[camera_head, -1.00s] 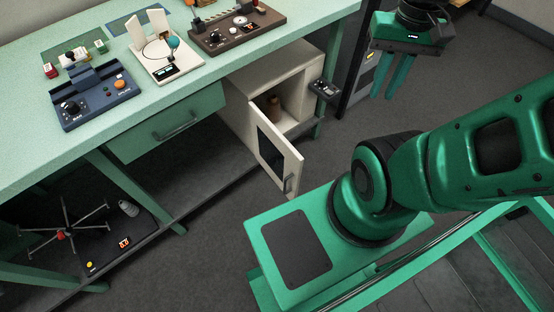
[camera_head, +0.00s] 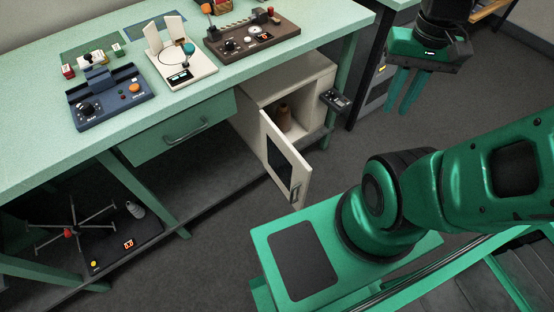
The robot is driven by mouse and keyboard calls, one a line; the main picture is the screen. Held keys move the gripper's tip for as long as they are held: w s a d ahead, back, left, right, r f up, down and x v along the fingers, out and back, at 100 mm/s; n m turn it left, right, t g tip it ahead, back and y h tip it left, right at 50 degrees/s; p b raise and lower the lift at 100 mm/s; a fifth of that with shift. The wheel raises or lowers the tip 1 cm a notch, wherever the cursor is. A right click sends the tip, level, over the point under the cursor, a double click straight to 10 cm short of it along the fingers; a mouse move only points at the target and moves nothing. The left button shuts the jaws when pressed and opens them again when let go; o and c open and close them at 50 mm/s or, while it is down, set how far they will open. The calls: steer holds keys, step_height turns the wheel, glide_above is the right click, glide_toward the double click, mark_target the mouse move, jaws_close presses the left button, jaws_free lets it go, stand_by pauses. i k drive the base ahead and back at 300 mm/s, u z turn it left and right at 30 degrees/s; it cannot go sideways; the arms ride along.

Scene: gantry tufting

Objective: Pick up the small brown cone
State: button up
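A small brown cone (camera_head: 285,118) stands inside the open white cabinet (camera_head: 315,87) under the green workbench. The half-open door partly covers its lower left side. My gripper (camera_head: 402,92) hangs in the air at the upper right, with its two green fingers pointing down and apart. It is open and empty, to the right of the cabinet and well apart from the cone.
The cabinet door (camera_head: 287,160) swings out toward me. A small dark control box (camera_head: 336,99) sits at the cabinet's right side. The bench top (camera_head: 45,150) carries several devices. A drawer (camera_head: 180,128) is shut. A yarn winder (camera_head: 72,232) stands on the lower shelf. Grey floor (camera_head: 345,160) is clear right of the door.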

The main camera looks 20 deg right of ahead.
mark_target(283, 117)
steer(key=u, duration=3)
steer(key=k, duration=1.15)
steer(key=z, duration=2.5)
